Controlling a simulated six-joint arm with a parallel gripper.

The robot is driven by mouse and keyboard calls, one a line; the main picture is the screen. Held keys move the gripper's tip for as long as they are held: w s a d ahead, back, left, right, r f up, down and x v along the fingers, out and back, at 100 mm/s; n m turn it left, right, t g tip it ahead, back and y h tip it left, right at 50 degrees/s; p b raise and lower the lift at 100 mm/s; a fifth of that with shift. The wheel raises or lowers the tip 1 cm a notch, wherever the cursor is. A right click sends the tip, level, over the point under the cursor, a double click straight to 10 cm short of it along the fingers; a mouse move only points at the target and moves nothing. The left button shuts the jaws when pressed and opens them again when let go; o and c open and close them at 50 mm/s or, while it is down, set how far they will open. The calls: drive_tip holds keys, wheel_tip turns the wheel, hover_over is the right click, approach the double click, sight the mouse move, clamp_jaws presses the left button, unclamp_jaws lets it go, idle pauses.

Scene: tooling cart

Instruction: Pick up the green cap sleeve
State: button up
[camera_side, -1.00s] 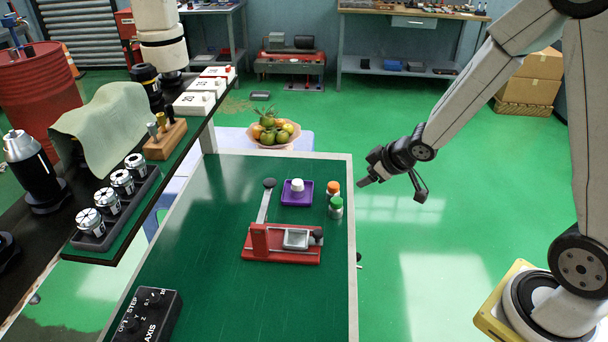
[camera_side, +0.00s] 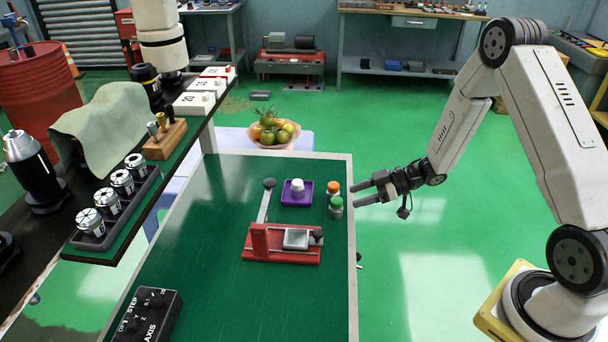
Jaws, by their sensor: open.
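The green cap sleeve (camera_side: 336,207) is a small jar-like piece with a green top. It stands upright near the right edge of the green table. A similar piece with an orange cap (camera_side: 333,187) stands just behind it. My gripper (camera_side: 358,193) is to the right of both, at the table's right edge, with its fingers pointing left. The jaws are open, with a gap between the two fingers and nothing in it. The fingertips look close to the green cap sleeve, but I cannot tell the exact distance or height.
A purple tray (camera_side: 284,201) with a white piece (camera_side: 297,185) sits to the left. A red fixture (camera_side: 283,254) with a lever stands in front. A black control box (camera_side: 148,315) lies at the front left.

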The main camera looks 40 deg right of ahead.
sight(330, 207)
drive_tip(key=shift+x, duration=3.95)
clamp_jaws()
